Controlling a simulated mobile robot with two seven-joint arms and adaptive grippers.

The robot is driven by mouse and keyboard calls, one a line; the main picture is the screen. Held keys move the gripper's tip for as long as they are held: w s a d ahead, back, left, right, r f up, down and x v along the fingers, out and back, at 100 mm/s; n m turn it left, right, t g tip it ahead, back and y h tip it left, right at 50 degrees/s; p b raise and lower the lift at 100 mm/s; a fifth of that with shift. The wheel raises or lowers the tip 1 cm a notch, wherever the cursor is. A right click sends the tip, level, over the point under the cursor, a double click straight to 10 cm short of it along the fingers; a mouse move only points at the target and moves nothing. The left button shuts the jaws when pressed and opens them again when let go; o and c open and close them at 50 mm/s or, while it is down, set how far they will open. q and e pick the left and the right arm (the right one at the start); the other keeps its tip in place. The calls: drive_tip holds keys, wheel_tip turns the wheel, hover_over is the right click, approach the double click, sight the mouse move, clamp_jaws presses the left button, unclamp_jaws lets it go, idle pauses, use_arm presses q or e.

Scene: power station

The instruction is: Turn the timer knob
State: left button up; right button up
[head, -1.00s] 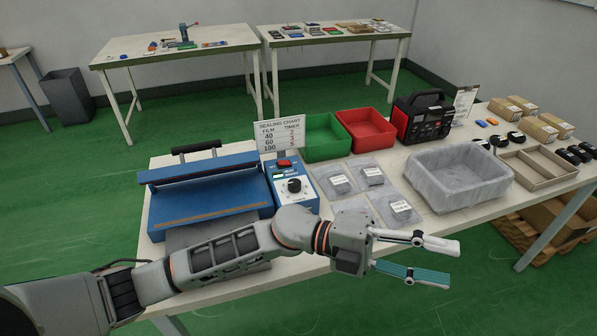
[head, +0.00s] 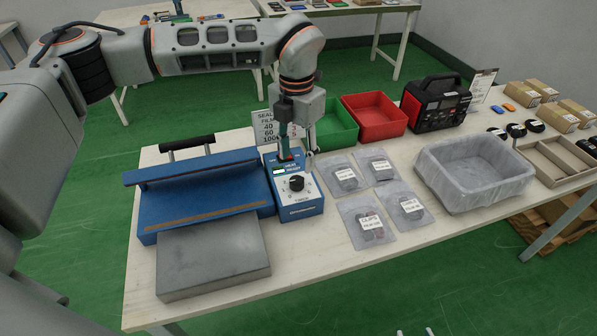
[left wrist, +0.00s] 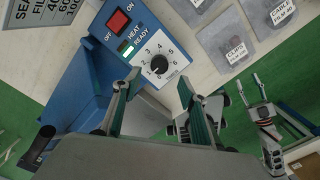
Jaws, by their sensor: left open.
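The timer knob (head: 297,183) is a black dial on a white numbered face, on the blue control box of the sealer. It also shows in the left wrist view (left wrist: 160,64), with its dial clear. My left gripper (head: 297,158) points down above the box, just behind the knob in the head view. In the left wrist view its open fingers (left wrist: 158,82) show on either side below the knob, with nothing between them; contact cannot be told. My right gripper (head: 414,332) shows only fingertips, apart, at the bottom edge; it also shows in the left wrist view (left wrist: 272,105).
The blue sealer (head: 205,190) with a grey plate (head: 213,258) stands left of the knob. A red switch (left wrist: 119,21) is on the box. The sealing chart (head: 263,127) is partly hidden behind my gripper. Bagged parts (head: 362,222) and a lined grey bin (head: 475,175) lie right.

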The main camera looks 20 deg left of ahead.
sight(297, 179)
use_arm(q)
drive_tip(key=shift+f, duration=3.85)
drive_tip(key=c, duration=1.1)
